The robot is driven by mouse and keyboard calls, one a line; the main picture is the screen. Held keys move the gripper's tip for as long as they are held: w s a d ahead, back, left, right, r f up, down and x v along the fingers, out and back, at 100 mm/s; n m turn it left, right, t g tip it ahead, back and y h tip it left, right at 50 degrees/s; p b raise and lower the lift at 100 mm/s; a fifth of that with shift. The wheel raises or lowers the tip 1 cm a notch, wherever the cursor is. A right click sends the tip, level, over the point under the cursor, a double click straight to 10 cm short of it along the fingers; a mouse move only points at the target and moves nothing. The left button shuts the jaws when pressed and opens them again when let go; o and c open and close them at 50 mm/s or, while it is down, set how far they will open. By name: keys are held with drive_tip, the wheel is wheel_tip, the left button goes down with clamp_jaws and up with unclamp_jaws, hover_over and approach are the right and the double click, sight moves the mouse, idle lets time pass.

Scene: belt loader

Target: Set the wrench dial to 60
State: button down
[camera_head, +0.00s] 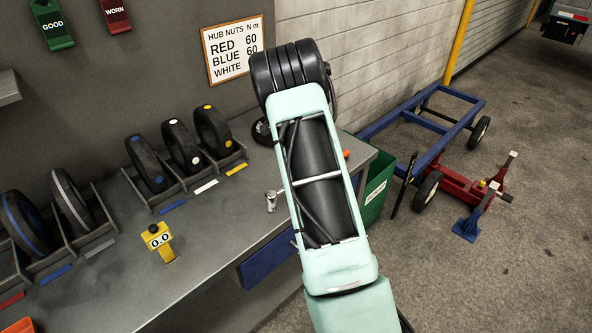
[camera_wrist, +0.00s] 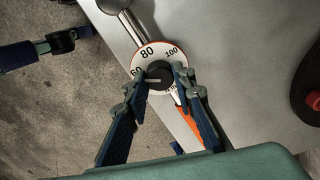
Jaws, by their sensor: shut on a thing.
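The wrench dial (camera_wrist: 148,55) is a white disc with an orange rim in the wrist view. It shows 80, 100 and, at its left edge, a partly hidden number that looks like 60. My gripper (camera_wrist: 160,78) is closed on the dark knob (camera_wrist: 160,72) at the dial's middle. A pale line on the knob points left, near that partly hidden number. The wrench's metal shaft (camera_wrist: 132,25) runs up-left and its orange handle (camera_wrist: 187,118) down-right. In the head view my arm hides the gripper and dial; a metal wrench end (camera_head: 271,200) shows.
The wrench lies on the grey bench (camera_head: 215,235). Wheels in racks (camera_head: 150,165), a yellow 0.0 gauge (camera_head: 158,240) and a green bin (camera_head: 379,190) stand around.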

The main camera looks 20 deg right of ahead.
drive_tip(key=c, duration=1.6)
unclamp_jaws()
drive_tip(key=r, duration=1.2)
drive_tip(key=shift+w, duration=0.3)
drive_tip(key=shift+r, duration=0.1)
